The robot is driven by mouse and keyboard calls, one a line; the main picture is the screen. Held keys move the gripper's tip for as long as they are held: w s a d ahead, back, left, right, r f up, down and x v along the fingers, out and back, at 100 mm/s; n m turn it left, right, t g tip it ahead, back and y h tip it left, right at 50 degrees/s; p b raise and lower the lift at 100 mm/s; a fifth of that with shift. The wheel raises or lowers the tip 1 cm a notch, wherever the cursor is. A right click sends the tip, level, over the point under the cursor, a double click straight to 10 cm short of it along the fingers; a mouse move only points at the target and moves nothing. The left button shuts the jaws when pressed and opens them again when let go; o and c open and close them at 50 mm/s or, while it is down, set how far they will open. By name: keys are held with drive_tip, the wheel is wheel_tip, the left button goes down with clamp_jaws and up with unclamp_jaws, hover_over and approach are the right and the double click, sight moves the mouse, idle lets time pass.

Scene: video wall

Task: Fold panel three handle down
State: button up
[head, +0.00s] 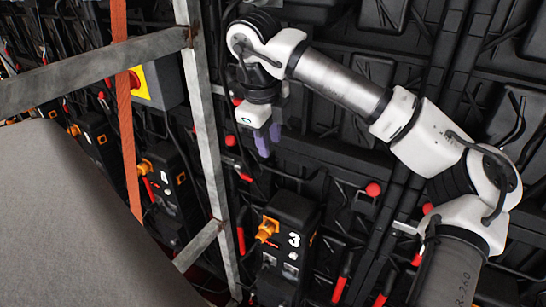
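A black box marked 3 (292,262) stands upright at the bottom centre, with an orange connector (267,228) on its upper left. Red handles hang near it: one at its left (241,241) and one at its right (340,289). A red ball knob (373,189) sits up and right of the box. I cannot tell which of these is panel three's handle. My gripper (268,144), with purple fingers, points down above the box and is apart from it. The fingers lie close together in this view, and any gap between them is unclear. No object shows between them.
A grey metal frame (204,120) stands left of my gripper, with an orange strap (122,100) across its bar. A grey surface (75,225) fills the lower left. A yellow and red switch (138,84) and a box marked 4 (164,180) stand behind the frame. Cables hang on the wall.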

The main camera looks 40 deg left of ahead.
sight(275, 169)
drive_tip(key=f, duration=0.2)
drive_tip(key=w+f+p, duration=0.1)
drive_tip(key=f, duration=0.4)
drive_tip(key=shift+w+a+f+p, duration=0.1)
drive_tip(key=shift+w+p, duration=0.2)
drive_tip(key=shift+w, duration=0.05)
drive_tip(key=shift+c, duration=0.4)
clamp_jaws()
